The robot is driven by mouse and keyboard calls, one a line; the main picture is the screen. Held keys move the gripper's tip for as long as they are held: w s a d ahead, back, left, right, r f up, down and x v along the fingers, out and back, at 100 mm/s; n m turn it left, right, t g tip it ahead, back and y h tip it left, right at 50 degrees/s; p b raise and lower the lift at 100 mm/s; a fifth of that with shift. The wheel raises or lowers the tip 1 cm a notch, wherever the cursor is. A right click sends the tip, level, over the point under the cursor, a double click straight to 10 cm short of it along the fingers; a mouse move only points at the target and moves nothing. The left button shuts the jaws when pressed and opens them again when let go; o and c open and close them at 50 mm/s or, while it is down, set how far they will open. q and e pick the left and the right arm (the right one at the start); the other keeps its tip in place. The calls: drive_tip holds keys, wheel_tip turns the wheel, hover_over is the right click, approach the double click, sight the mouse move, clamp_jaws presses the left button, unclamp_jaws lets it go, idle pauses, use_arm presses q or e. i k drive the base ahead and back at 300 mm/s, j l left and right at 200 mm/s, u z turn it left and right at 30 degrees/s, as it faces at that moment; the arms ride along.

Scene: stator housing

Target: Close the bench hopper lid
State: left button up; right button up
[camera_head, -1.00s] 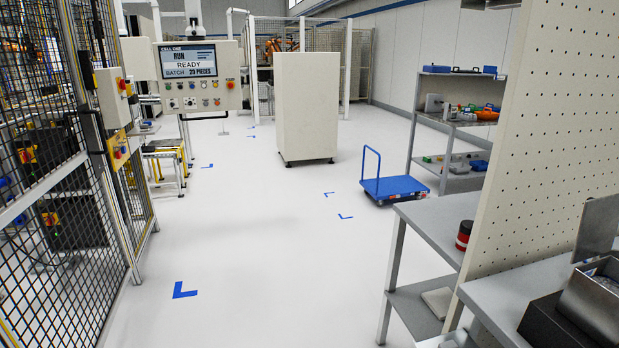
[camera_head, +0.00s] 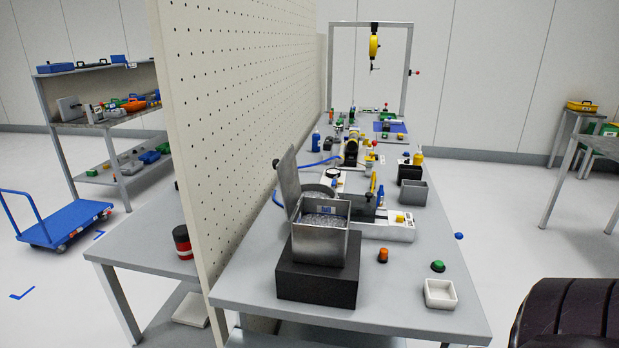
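The bench hopper (camera_head: 320,243) is an open-topped metal box holding small shiny parts. It stands on a black block (camera_head: 317,284) near the front left of the workbench (camera_head: 395,310). Its flat metal lid (camera_head: 289,181) stands raised, nearly upright, at the hopper's left side, close to the pegboard. Neither of my grippers shows in this view.
A tall pegboard (camera_head: 235,120) runs along the bench's left side. An orange knob (camera_head: 383,255), a green button (camera_head: 438,266) and a white tray (camera_head: 440,293) sit right of the hopper. A dark rounded shape (camera_head: 565,315) fills the lower right corner. A blue cart (camera_head: 65,225) stands at left.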

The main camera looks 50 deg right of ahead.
sight(286, 168)
drive_tip(key=i+j+z, duration=0.15)
drive_tip(key=z, duration=0.35)
drive_tip(key=i+j+z, duration=0.25)
drive_tip(key=z, duration=0.25)
drive_tip(key=i+j+z, duration=0.15)
drive_tip(key=j+z, duration=0.6)
drive_tip(key=z, duration=0.2)
drive_tip(key=i+j+z, duration=0.1)
drive_tip(key=j+z, duration=0.15)
drive_tip(key=i+j+z, duration=0.1)
drive_tip(key=j+z, duration=0.15)
drive_tip(key=k, duration=0.5)
